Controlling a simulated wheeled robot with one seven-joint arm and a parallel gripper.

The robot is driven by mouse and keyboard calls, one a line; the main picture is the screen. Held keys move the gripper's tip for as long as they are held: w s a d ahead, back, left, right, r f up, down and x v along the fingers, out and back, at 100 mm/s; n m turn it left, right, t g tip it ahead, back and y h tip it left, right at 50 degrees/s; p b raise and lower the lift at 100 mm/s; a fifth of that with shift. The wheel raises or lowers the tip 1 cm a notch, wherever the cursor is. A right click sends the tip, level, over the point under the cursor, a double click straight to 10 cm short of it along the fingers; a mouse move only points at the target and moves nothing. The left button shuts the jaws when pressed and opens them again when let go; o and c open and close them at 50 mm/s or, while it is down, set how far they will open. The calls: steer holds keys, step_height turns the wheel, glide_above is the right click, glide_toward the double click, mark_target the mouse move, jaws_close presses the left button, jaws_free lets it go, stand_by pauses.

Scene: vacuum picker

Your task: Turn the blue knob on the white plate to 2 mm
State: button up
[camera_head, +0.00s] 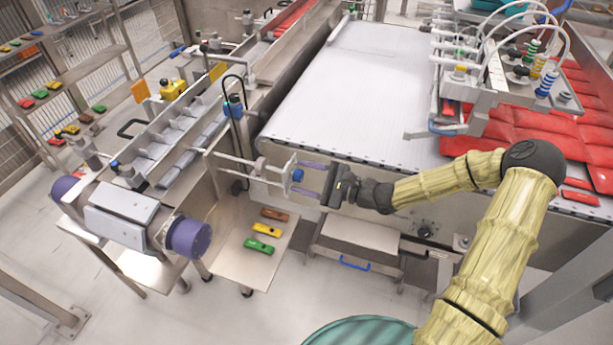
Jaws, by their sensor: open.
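The small blue knob (298,175) sits on the right side of the narrow white plate (287,181), at the near left corner of the conveyor. My gripper (296,177) comes in from the right with its two purple fingers pointing left. It is open, one finger above and one below the knob in the picture. The knob shows between the fingertips; I cannot tell whether they touch it or the plate. Any scale or mm marks are too small to read.
The white conveyor belt (345,95) lies just behind my gripper. Red packs (540,140) lie at its right under the picker head (500,75). A low shelf (235,265) with green, yellow and brown items is below left. A blue-topped post (235,108) stands behind the plate.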

steer(key=c, duration=0.9)
steer(key=shift+d, duration=0.15)
steer(key=shift+c, duration=0.4)
